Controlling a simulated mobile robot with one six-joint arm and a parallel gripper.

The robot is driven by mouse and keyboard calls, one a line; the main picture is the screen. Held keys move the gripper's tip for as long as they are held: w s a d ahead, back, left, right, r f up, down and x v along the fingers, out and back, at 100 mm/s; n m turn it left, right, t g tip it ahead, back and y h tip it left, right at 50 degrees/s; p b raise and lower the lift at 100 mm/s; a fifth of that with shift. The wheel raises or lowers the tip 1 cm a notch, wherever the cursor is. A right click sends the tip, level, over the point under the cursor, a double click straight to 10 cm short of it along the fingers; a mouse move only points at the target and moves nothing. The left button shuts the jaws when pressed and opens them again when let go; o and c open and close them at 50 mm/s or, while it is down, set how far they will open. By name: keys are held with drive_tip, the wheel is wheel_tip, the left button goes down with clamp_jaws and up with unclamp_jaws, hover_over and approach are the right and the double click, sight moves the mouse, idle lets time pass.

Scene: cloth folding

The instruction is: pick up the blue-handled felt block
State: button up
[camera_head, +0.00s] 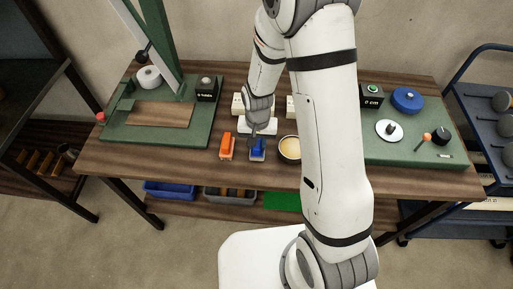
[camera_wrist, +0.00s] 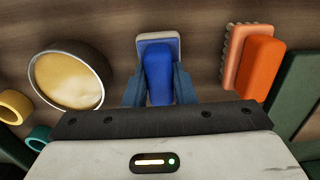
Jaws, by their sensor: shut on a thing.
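The blue-handled felt block (camera_head: 257,154) is on the wooden table near its front edge, with my gripper (camera_head: 257,137) above it. In the wrist view the block's blue handle (camera_wrist: 158,72) stands between the fingers of my gripper (camera_wrist: 159,90), which are shut on it. The block's pale base (camera_wrist: 150,39) shows beyond the handle. Whether the base touches the table or hangs just above it, I cannot tell. My arm hides part of the table to the right of the block.
An orange-handled block (camera_head: 227,146) lies beside it, also in the wrist view (camera_wrist: 261,68). On the other side is a round bowl with yellow contents (camera_head: 290,148). Green boards (camera_head: 205,131) lie at both table ends. Bins (camera_head: 170,189) stand on the shelf below.

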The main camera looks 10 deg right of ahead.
drive_tip(key=shift+c, duration=0.9)
clamp_jaws()
wheel_tip(320, 180, up, 10)
drive_tip(key=shift+r+b, duration=0.1)
drive_tip(key=shift+b, duration=0.3)
drive_tip(key=shift+o, duration=2.1)
unclamp_jaws()
drive_tip(key=c, duration=0.3)
